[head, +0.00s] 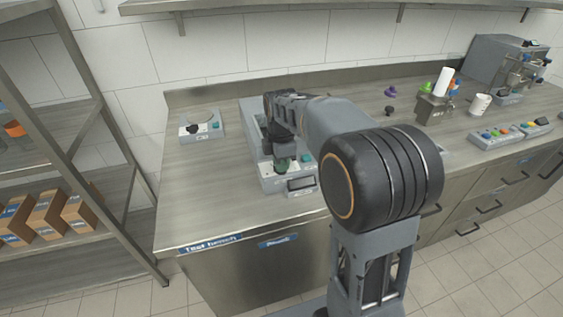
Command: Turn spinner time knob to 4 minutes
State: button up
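A grey machine (269,185) stands on the bench in front of me, partly hidden by my arm; I take it to be the spinner. Its front panel has a dark display (301,184) and a teal-green button (306,157). A dark green round part (281,169), apparently a knob, shows at the panel's left. My gripper (284,161) points down right over this part. Whether it touches or grips the part is too small to tell, and so is any marking of minutes.
A small grey device (201,127) with a black top part stands at the bench's left. Purple pieces (390,91), a white cup (480,104), a button box (495,136) and a large grey machine (497,65) are at the right. A shelf with cardboard boxes (47,213) stands left of the bench.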

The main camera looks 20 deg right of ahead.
grip_shut()
jog(key=shift+m, duration=0.3)
jog(key=m+p, duration=0.2)
jog(key=m, duration=0.2)
jog(key=shift+r+m, duration=0.1)
jog(key=shift+m, duration=0.3)
jog(key=m+p, duration=0.2)
jog(key=m, duration=0.4)
jog(key=m+p, duration=0.1)
jog(key=m, duration=0.5)
jog(key=shift+m, duration=0.3)
jog(key=m+p, duration=0.1)
jog(key=m, duration=0.4)
jog(key=shift+m, duration=0.3)
